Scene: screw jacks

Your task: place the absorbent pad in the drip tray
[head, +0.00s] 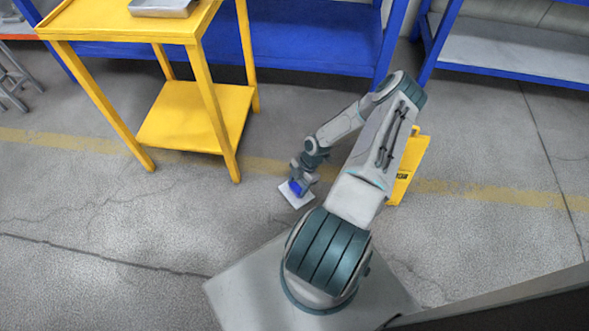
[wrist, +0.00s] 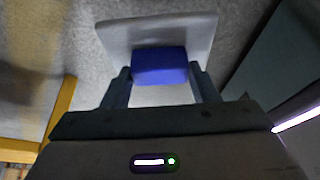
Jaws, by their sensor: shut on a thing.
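The absorbent pad is a pale grey square with a blue block on it. In the head view the pad (head: 296,198) is below my gripper (head: 297,186), over the bare floor right of the yellow cart. In the wrist view my gripper (wrist: 160,80) is shut on the blue block, one finger on each side, and the pad (wrist: 112,36) spreads out beyond it. The pad's height above the floor is hard to tell. The metal drip tray (head: 163,7) sits on the cart's top shelf, cut off by the upper picture edge.
The yellow cart (head: 110,32) has a lower shelf (head: 190,120) and thin legs. A yellow floor sign (head: 408,170) stands behind my arm. Blue racks (head: 300,35) line the back. Floor between cart and my base is clear.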

